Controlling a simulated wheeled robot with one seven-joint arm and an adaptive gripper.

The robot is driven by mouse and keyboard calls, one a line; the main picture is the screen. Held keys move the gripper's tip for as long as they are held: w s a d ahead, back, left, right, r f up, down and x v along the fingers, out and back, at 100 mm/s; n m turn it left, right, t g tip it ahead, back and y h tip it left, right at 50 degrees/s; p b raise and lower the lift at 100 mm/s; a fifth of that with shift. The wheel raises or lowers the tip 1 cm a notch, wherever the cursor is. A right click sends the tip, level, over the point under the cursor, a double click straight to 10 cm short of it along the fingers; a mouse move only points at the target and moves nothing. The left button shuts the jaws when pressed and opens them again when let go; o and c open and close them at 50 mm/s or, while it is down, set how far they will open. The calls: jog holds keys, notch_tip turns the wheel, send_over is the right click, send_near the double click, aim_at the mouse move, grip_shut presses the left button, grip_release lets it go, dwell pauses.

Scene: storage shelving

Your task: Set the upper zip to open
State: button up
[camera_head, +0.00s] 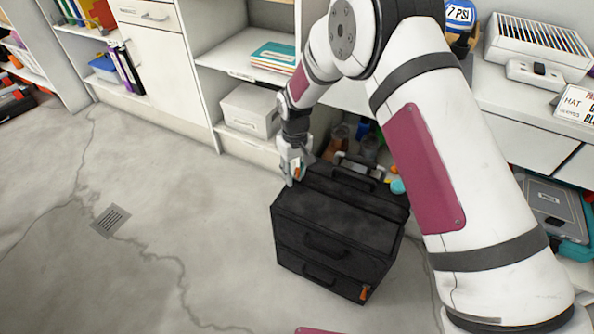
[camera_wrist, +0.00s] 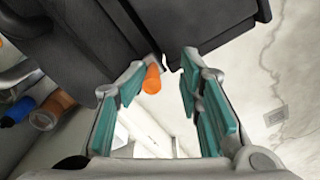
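A black case (camera_head: 335,235) with two front handles stands on the floor in the head view. One orange zip pull (camera_head: 364,293) hangs at its lower right front corner. My gripper (camera_head: 294,170) is at the case's upper left rear corner, pointing down. In the wrist view my gripper (camera_wrist: 165,64) is open, its teal-padded fingers apart at the edge of the black case (camera_wrist: 90,50). An orange zip pull (camera_wrist: 152,79) shows between the fingers, closer to the left one. I cannot tell whether it touches that finger. The zip's track is hidden.
Shelving (camera_head: 235,50) stands behind the case, with a white box (camera_head: 250,110) on its lower shelf. Bottles and jars, including an orange one (camera_wrist: 55,105), are close beside the case. The floor (camera_head: 150,220) to the left is clear apart from a drain grate (camera_head: 110,219).

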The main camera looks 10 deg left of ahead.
jog(key=shift+d, duration=0.15)
dwell(0.3)
jog(key=shift+w+r, duration=0.1)
jog(key=shift+r, duration=0.2)
notch_tip(320, 180, up, 12)
jog(key=shift+f, duration=0.25)
